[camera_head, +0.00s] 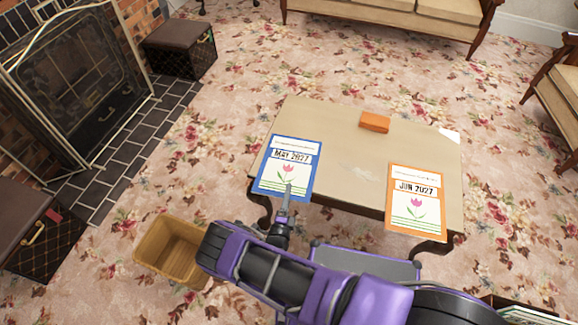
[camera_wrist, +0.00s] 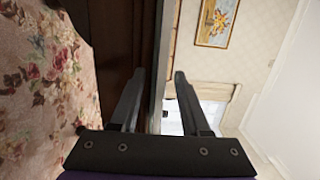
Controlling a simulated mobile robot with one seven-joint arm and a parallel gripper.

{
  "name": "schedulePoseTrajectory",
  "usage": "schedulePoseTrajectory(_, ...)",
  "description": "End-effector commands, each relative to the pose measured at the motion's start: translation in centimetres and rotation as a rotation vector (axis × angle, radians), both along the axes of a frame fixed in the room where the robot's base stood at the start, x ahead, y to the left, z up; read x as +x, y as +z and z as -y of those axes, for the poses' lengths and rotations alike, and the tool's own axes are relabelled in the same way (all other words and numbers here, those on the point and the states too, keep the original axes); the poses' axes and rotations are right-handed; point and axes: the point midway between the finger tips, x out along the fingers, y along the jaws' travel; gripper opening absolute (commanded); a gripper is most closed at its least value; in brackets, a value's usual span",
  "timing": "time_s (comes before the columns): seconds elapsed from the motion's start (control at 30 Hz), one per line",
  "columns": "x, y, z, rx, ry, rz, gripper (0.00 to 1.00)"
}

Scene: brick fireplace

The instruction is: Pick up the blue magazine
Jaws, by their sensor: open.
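The blue magazine (camera_head: 274,174), marked MAY 2027 with a tulip, lies flat on the left front of the low table (camera_head: 340,150). Its lower edge sticks out slightly past the table's front edge. My gripper (camera_head: 289,189) is at that lower edge, its fingers apart. In the wrist view, which is turned sideways, my gripper (camera_wrist: 159,75) is open with a thin edge running between the fingers. I cannot tell how much of that edge is magazine and how much is tabletop. I see no firm contact.
An orange magazine (camera_head: 414,225), marked JUN 2027, lies at the table's right front. A small orange box (camera_head: 375,122) sits at the back. A tan bin (camera_head: 170,246) stands on the floor to the left. The tabletop middle is clear.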

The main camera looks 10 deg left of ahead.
Motion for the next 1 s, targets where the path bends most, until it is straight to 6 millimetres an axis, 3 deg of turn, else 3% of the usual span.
schedulePoseTrajectory(0.2, 0.08, 0.02, -0.04, 0.0, 0.001, 0.0, 0.46)
schedulePoseTrajectory(0.47, 0.06, 0.03, -0.04, 0.0, 0.001, 0.0, 0.0)
schedulePoseTrajectory(1.0, 0.06, 0.06, -0.05, 0.0, 0.001, 0.001, 0.0)
